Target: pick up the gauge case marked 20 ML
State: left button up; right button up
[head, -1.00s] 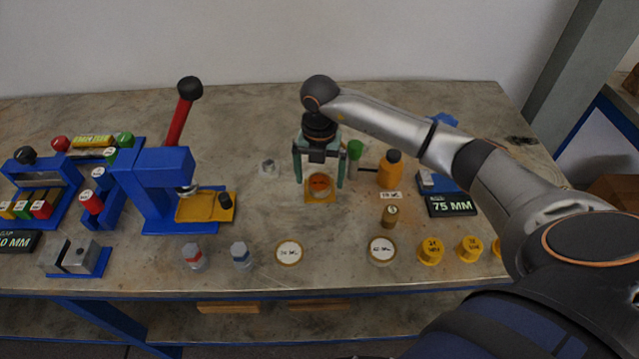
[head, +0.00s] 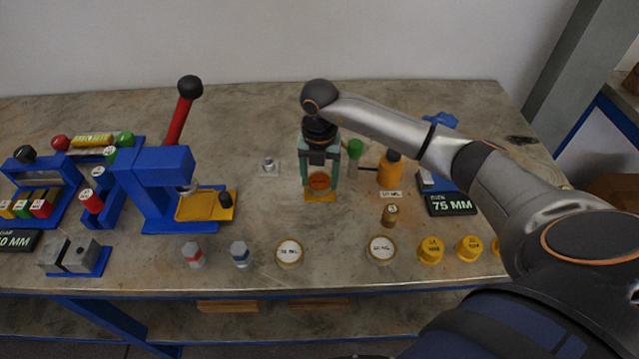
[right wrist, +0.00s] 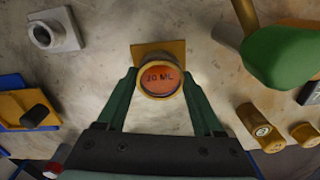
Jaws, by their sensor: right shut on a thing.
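The gauge case marked 20 ML (right wrist: 161,78) is a round brass-rimmed case with an orange face, read clearly in the right wrist view. In the head view the case (head: 319,181) shows as an orange disc between my fingers. It is at a small yellow plate (right wrist: 170,48); I cannot tell whether it still touches the plate. My right gripper (head: 320,180) has its green fingers shut on the case, one on each side. My left gripper is not in view.
A green knob (head: 355,149) on a rod and an orange bottle (head: 390,170) stand close on the right. A grey fitting (head: 269,167) is at the left. Two round labelled discs (head: 289,252) (head: 381,249) lie at the front. A blue press (head: 160,185) stands further left.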

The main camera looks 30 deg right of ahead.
grip_shut()
jog(key=shift+r, duration=0.15)
